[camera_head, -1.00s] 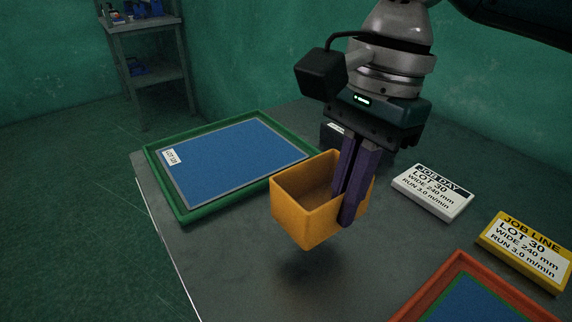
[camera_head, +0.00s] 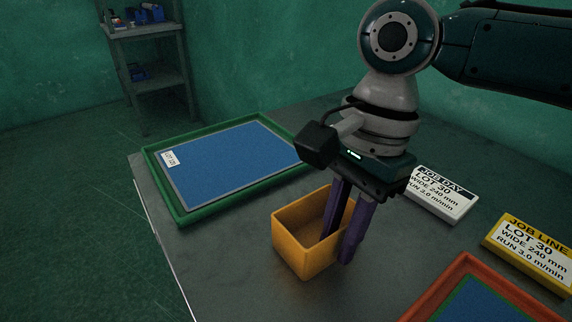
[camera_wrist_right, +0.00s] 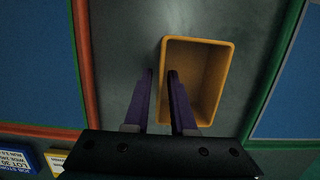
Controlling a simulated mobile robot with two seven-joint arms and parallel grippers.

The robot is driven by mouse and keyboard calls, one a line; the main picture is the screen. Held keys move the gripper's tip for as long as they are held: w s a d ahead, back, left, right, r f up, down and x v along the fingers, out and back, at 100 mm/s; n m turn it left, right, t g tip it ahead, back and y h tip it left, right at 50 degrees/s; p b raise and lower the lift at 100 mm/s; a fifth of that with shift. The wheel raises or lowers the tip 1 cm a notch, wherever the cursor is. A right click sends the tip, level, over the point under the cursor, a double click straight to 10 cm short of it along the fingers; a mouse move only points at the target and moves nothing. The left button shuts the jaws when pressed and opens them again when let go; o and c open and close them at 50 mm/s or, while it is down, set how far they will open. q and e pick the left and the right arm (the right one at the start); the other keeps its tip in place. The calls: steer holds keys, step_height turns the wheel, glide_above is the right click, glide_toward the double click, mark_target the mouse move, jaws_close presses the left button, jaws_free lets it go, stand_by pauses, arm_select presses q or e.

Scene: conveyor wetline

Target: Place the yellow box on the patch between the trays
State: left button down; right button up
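The yellow box (camera_head: 304,252) is open-topped and empty. It appears to stand upright on the bare grey tabletop between the green-rimmed tray (camera_head: 184,212) and the red-rimmed tray (camera_head: 428,297). My right gripper (camera_head: 337,248) points down at its right wall, with one purple finger inside the box and one outside. The fingers are apart, with a gap around the wall. The right wrist view shows the box (camera_wrist_right: 222,82) with the open fingers (camera_wrist_right: 160,72) straddling its left wall. A marked patch under the box cannot be made out. My left gripper is not in view.
A white job sign (camera_head: 440,196) and a yellow job sign (camera_head: 530,254) stand at the right of the table (camera_head: 225,270). Both trays hold blue sheets. A shelf (camera_head: 150,65) stands at the back left. The table's left edge is clear.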

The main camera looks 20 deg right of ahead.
steer(key=shift+o, duration=0.5)
step_height(320, 180, up, 12)
steer(key=d+p, duration=0.2)
steer(key=p, duration=0.1)
steer(key=s+a+f+n, duration=0.2)
steer(key=f+n, duration=0.1)
steer(key=s+a+f+n+t+y, duration=0.1)
steer(key=s+a+f+n, duration=0.2)
steer(key=n, duration=0.1)
steer(key=s+a+f+n+t, duration=0.1)
steer(key=s+a+f+n, duration=0.1)
steer(key=s+f+n, duration=0.1)
steer(key=shift+s+a+n+y, duration=0.15)
steer(key=shift+n+y, duration=0.25)
steer(key=s+d+n, duration=0.1)
steer(key=s, duration=0.1)
steer(key=s+d+f+n+t, duration=0.1)
steer(key=s+d, duration=0.1)
steer(key=shift+n+t+h, duration=0.3)
steer(key=shift+n+h, duration=0.1)
steer(key=s+d+h, duration=0.1)
steer(key=d, duration=0.1)
steer(key=s+d+n, duration=0.1)
steer(key=s+d, duration=0.1)
steer(key=s+d+n+h, duration=0.1)
steer(key=d, duration=0.1)
steer(key=shift+s+d+t+h, duration=0.25)
steer(key=shift+s+t+h, duration=0.05)
steer(key=shift+s, duration=0.05)
steer(key=shift+d, duration=0.1)
